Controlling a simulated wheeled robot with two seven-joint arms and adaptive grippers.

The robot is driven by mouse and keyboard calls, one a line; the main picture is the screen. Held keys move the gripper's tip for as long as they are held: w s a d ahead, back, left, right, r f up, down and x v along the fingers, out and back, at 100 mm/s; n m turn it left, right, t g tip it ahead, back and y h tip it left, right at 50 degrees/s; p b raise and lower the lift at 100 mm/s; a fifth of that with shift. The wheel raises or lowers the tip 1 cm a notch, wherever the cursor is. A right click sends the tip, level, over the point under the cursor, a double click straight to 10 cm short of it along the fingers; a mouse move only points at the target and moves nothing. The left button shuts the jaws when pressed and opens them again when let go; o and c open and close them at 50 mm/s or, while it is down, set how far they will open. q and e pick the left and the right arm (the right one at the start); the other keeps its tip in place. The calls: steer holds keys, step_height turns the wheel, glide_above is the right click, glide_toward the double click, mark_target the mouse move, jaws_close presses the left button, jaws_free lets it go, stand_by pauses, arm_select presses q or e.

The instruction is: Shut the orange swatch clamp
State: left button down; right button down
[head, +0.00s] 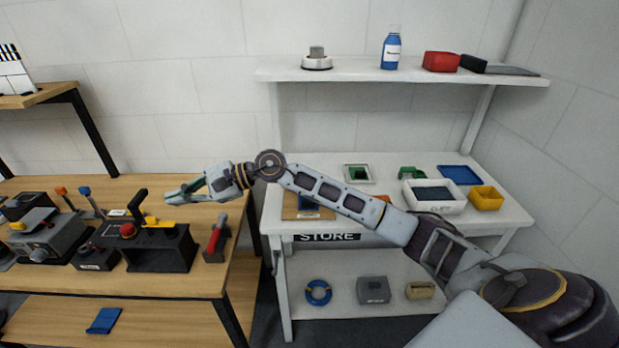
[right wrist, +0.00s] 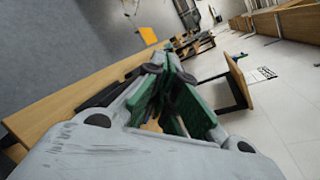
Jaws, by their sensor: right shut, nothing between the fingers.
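An orange-handled lever (head: 62,193), which looks like the orange swatch clamp, stands raised and tilted at the back left of the wooden bench in the head view. Its base is partly hidden by the grey device in front. My right gripper (head: 173,194) is above the bench's right part, pointing left, well to the right of the lever and apart from it. It is shut and empty; its green fingers also show in the right wrist view (right wrist: 170,62). I cannot make out the clamp in the right wrist view. My left gripper is not in view.
A blue-handled lever (head: 86,194) stands just right of the orange one. A black device with an upright handle (head: 152,235) and a red-handled tool (head: 216,237) stand below my gripper. The white store table (head: 510,212) with trays is to the right.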

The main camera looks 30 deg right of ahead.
steer(key=w+d+f+n+h, duration=0.1)
steer(key=w+d+n+h, duration=0.15)
steer(key=d, duration=0.35)
steer(key=w+d+f+n+g+h, duration=0.1)
steer(key=d+f+n+h, duration=0.1)
steer(key=d+h, duration=0.3)
steer(key=w+d+f+n+h, duration=0.1)
steer(key=d+n+h, duration=0.1)
steer(key=d, duration=0.4)
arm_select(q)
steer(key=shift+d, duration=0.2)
arm_select(e)
steer(key=d+r+h, duration=0.2)
steer(key=d+h, duration=0.1)
steer(key=d, duration=0.7)
steer(key=d+r+g+h, duration=0.1)
steer(key=d+r+h, duration=0.2)
steer(key=d, duration=0.8)
steer(key=shift+s+r+h, duration=0.2)
steer(key=shift+s+h, duration=0.05)
steer(key=shift+h, duration=0.2)
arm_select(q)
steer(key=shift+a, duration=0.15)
arm_select(e)
steer(key=shift+f+n, duration=0.1)
steer(key=shift+n, duration=0.15)
